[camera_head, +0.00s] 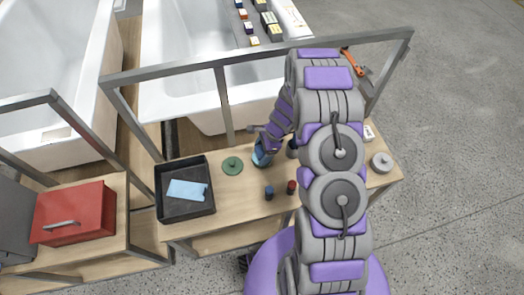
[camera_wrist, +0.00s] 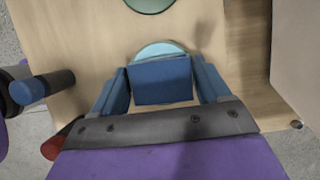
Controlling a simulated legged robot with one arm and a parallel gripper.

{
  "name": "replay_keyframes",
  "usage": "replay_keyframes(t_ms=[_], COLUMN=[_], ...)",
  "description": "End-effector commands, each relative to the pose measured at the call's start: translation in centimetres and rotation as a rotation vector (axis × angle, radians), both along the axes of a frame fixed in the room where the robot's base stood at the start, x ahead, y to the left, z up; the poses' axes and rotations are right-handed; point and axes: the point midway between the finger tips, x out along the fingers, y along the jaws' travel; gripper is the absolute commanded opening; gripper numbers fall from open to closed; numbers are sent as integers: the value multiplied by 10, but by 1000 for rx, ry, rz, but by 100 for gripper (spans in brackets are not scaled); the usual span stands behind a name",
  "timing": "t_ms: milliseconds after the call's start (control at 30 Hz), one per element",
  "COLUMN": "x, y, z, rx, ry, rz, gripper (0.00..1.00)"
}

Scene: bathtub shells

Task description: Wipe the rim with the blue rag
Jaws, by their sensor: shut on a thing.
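My gripper (camera_wrist: 163,90) is shut on a dark blue, flat-faced thing (camera_wrist: 163,82). A pale teal round edge shows just beyond it in the wrist view; I cannot tell if it belongs to the held thing. In the head view my gripper (camera_head: 262,150) is low over the wooden bench, right of a green disc (camera_head: 232,166). A light blue, flat cloth-like piece (camera_head: 187,190) lies in a black tray (camera_head: 160,178) left of the disc. I cannot tell which blue thing is the rag. The white bathtub (camera_head: 195,115) stands behind the bench, its rim partly behind a metal frame.
A grey metal frame (camera_head: 225,105) rises between bench and tub. A blue-topped (camera_head: 268,193) and a red-topped cylinder (camera_head: 291,187) stand near the gripper. A red toolbox (camera_head: 73,212) is at left, a grey round piece (camera_head: 381,162) at right. Small boxes (camera_head: 248,28) sit at the back.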

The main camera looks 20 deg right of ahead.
Motion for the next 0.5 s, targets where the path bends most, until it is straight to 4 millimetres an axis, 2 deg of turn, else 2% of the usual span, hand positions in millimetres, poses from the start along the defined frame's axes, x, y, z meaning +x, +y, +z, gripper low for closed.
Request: replay_keyframes(t_ms=[100, 500], x=[0, 1], y=[0, 0], z=[13, 42], rx=[0, 0], ry=[-2, -3], rz=[0, 0], gripper=[52, 52])
